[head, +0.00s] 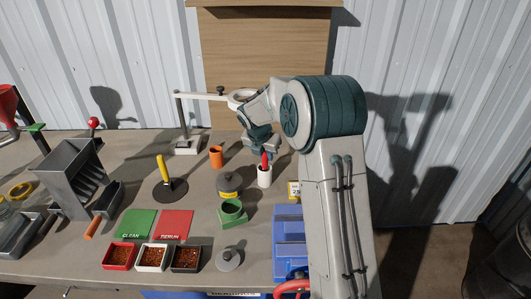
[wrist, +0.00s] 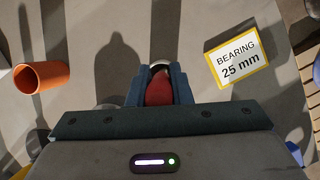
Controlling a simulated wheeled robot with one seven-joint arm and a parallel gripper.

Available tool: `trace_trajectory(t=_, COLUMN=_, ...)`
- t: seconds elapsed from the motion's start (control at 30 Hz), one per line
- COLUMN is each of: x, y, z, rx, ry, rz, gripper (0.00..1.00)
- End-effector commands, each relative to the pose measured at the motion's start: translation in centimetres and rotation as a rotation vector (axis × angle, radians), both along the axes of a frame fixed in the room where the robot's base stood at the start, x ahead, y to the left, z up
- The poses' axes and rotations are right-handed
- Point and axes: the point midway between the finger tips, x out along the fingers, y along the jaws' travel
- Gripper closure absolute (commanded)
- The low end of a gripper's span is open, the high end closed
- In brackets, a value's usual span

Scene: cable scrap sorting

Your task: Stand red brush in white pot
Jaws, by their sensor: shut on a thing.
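The red brush (head: 265,160) is upright, with its lower end at the mouth of the white pot (head: 264,178). How deep it reaches is hidden. My gripper (head: 263,151) is above the pot, shut on the brush. In the wrist view the red brush (wrist: 158,90) lies between the two fingers, and a small pale part of the white pot's rim (wrist: 159,65) shows just beyond it.
An orange cup (head: 216,157) stands left of the pot. A yellow bearing sign (wrist: 237,57) is to the right.

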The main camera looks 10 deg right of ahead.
Motion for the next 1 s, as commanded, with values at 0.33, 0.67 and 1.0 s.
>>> trace_trajectory(t=0.33, x=0.0, y=0.0, z=0.0, rx=-0.001, ry=-0.001, rz=0.0, gripper=0.56)
trace_trajectory(t=0.67, x=-0.4, y=0.4, z=1.5, rx=0.001, ry=-0.004, rz=0.0, gripper=0.56)
trace_trajectory(t=1.0, x=-2.8, y=2.0, z=8.5, rx=0.0, ry=-0.005, rz=0.0, gripper=0.56)
